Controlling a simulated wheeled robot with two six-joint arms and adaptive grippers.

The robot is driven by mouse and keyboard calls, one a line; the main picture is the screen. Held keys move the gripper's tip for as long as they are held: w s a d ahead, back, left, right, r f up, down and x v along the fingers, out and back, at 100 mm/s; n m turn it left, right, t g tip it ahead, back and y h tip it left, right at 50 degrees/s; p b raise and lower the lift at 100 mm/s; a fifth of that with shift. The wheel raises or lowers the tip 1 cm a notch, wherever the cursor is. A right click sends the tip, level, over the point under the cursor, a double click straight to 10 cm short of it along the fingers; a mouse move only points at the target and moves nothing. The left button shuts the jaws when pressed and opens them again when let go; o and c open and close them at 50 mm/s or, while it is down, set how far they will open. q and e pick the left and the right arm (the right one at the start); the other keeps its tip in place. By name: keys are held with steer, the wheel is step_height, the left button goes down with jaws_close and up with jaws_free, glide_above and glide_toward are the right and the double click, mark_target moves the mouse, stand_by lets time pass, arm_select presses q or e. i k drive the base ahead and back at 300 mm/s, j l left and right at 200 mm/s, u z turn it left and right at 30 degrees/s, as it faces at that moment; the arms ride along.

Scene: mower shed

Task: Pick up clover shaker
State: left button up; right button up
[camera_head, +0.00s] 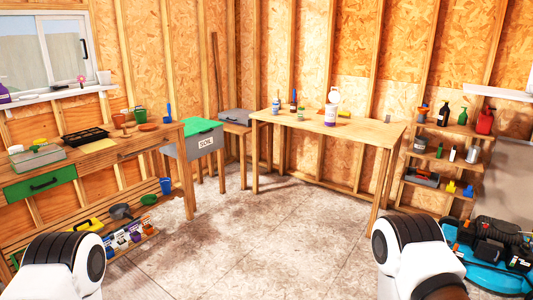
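I cannot tell for certain which thing is the clover shaker. A white container with a purple label (331,115) stands upright on the wooden table (350,130) at the back; its label is too small to read. Several smaller bottles stand to its left, among them a blue and white bottle (276,104) and a dark bottle (293,101). A row of small packets (122,240) is on the low shelf at the left. Only links of my two arms show at the bottom left and bottom right. Neither gripper is in view.
A workbench with a green drawer (40,183) runs along the left wall. A grey soil bin with green lid (198,140) stands beside it. Shelves with bottles (440,175) and a blue mower (490,270) are at the right. The middle floor (255,235) is clear.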

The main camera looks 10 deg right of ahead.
mark_target(301, 111)
steer(key=i+z, duration=0.5)
steer(key=i, duration=3.1)
